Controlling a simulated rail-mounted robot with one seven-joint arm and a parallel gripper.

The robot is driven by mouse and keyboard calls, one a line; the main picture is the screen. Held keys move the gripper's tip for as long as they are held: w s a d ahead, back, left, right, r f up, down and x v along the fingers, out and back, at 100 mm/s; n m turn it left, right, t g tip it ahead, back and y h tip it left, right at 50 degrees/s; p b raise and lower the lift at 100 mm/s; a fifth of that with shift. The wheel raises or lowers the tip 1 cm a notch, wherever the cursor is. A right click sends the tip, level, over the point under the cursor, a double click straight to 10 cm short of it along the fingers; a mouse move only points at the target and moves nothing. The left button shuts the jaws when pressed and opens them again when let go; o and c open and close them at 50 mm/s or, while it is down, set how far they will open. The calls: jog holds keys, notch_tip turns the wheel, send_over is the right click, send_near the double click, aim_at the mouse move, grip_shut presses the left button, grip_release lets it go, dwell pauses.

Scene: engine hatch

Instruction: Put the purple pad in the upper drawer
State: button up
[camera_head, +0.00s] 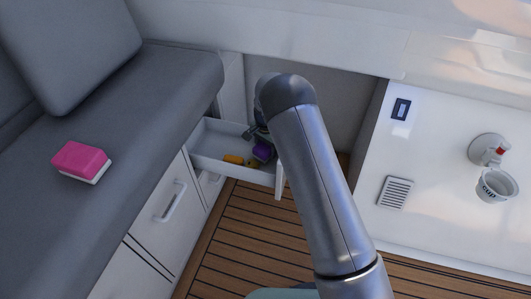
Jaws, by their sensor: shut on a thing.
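The purple pad (263,150) is inside or just above the open upper drawer (213,160), near its right side. My gripper (258,138) reaches down over the drawer from the far side of my arm and is shut on the purple pad. My arm hides part of the gripper and the drawer's right end. I cannot tell whether the pad touches the drawer floor.
An orange item (233,159) and a small yellowish item (252,163) lie in the drawer. A pink and white block (82,162) lies on the grey seat (130,110). A closed cabinet front (165,205) is nearer. A cup (494,186) is at right.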

aim_at(266, 145)
jog(key=shift+f, duration=0.8)
jog(key=shift+f, duration=0.1)
jog(key=o, duration=1.1)
notch_tip(266, 145, up, 12)
jog(key=p, duration=0.4)
